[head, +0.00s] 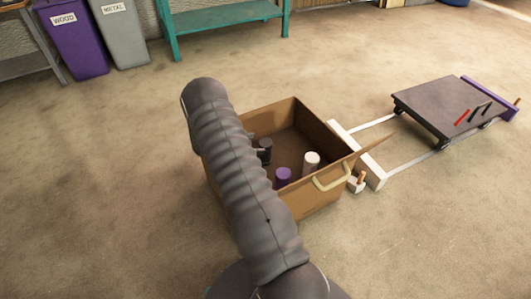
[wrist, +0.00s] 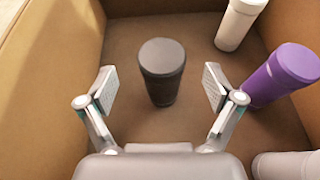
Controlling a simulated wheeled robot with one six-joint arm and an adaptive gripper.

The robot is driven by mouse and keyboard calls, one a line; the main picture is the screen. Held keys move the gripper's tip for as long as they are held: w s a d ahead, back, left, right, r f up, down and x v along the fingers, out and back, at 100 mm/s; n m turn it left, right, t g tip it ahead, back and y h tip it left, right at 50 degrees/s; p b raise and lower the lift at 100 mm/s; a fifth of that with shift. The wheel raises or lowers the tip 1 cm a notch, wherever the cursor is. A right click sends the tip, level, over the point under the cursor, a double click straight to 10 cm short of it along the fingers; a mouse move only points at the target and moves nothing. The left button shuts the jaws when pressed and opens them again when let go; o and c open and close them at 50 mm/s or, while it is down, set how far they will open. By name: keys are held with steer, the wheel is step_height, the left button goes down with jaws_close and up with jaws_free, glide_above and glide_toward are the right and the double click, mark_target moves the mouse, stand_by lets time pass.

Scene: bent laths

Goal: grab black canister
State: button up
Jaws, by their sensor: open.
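The black canister (wrist: 161,72) stands upright on the floor of a cardboard box (head: 318,128), ahead of my gripper (wrist: 160,88) in the wrist view. My gripper is open, with one finger on each side of the canister's line and a clear gap to both. The fingers do not appear to touch it. In the head view the black canister (head: 265,150) shows just right of my arm, which hides the box's left part and most of my gripper.
A purple canister (wrist: 280,75) stands right of my right finger, and a white canister (wrist: 238,22) stands farther back. Another pale canister (wrist: 288,166) is at the lower right. The box walls (wrist: 42,75) rise close around. A flat cart (head: 440,105) stands outside to the right.

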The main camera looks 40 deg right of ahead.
mark_target(263, 143)
steer(key=x, duration=0.5)
jaws_close()
